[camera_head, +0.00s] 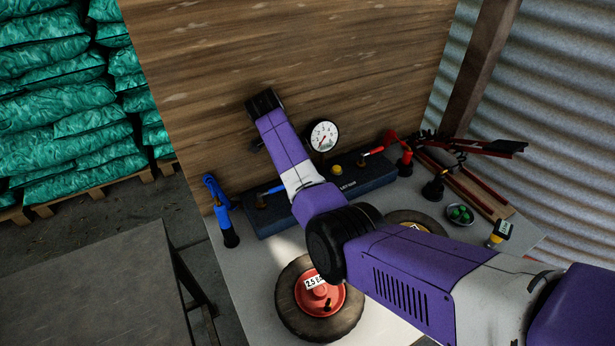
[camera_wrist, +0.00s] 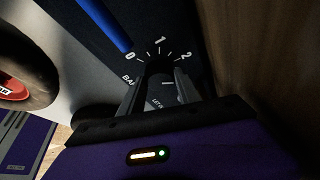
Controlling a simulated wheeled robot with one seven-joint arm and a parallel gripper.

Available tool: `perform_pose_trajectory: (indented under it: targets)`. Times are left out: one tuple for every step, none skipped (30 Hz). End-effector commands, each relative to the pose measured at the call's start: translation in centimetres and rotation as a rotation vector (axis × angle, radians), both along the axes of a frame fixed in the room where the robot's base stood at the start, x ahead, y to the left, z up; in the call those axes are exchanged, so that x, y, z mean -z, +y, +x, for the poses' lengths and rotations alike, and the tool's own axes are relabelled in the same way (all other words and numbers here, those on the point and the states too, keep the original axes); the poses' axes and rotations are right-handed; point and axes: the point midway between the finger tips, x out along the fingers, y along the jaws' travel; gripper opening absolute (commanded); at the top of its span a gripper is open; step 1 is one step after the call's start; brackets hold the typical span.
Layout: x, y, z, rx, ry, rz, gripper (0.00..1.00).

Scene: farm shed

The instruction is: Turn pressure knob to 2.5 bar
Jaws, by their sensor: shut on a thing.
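In the wrist view a dark dial panel (camera_wrist: 200,40) has a white scale marked 0, 1 and 2 and the partly covered word BAR. My gripper (camera_wrist: 160,84) is shut on the dark knob (camera_wrist: 160,68) below this scale, with a finger on each side. The knob's pointer and exact setting are too dark to read. In the head view the long dark unit (camera_head: 375,176) lies on the bench against the wooden board. A round white gauge (camera_head: 323,136) stands above it; its reading is too small to tell. My arm hides the knob there.
A tyre with a red hub (camera_head: 336,308) and a "2.5" label lies on the bench (camera_head: 248,262). A blue-handled tool (camera_head: 222,210) stands at the left.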

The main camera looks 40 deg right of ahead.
Motion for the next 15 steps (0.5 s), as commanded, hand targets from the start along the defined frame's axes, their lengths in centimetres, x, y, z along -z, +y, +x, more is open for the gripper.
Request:
perform_pose_trajectory:
  targets:
    - [-0.12, -0.15, -0.03, 0.003, 0.0, -0.002, 0.0]
    - [-0.13, -0.16, -0.04, 0.002, -0.001, -0.003, 0.0]
    - [-0.12, -0.16, -0.04, 0.003, 0.0, -0.002, 0.0]
    - [-0.13, -0.16, -0.04, 0.002, -0.001, -0.003, 0.0]
    - [-0.12, -0.17, -0.04, 0.002, -0.001, -0.003, 0.0]
    - [-0.12, -0.17, -0.04, 0.002, -0.001, -0.003, 0.0]
    - [-0.13, -0.18, -0.04, 0.002, -0.001, -0.003, 0.0]
    - [-0.12, -0.17, -0.04, 0.001, 0.0, -0.003, 0.45]
    - [-0.12, -0.16, -0.04, 0.001, 0.0, -0.003, 0.53]
    - [-0.12, -0.15, -0.03, 0.001, 0.0, -0.003, 0.59]
    - [-0.11, -0.14, -0.03, 0.001, 0.0, -0.003, 0.61]
    - [-0.09, -0.13, -0.03, 0.001, -0.001, -0.002, 0.61]
    - [-0.09, -0.12, -0.02, 0.001, -0.001, -0.002, 0.61]
    - [-0.08, -0.11, -0.03, 0.001, -0.001, -0.002, 0.61]
    - [-0.06, -0.1, -0.02, 0.0, 0.001, -0.001, 0.61]
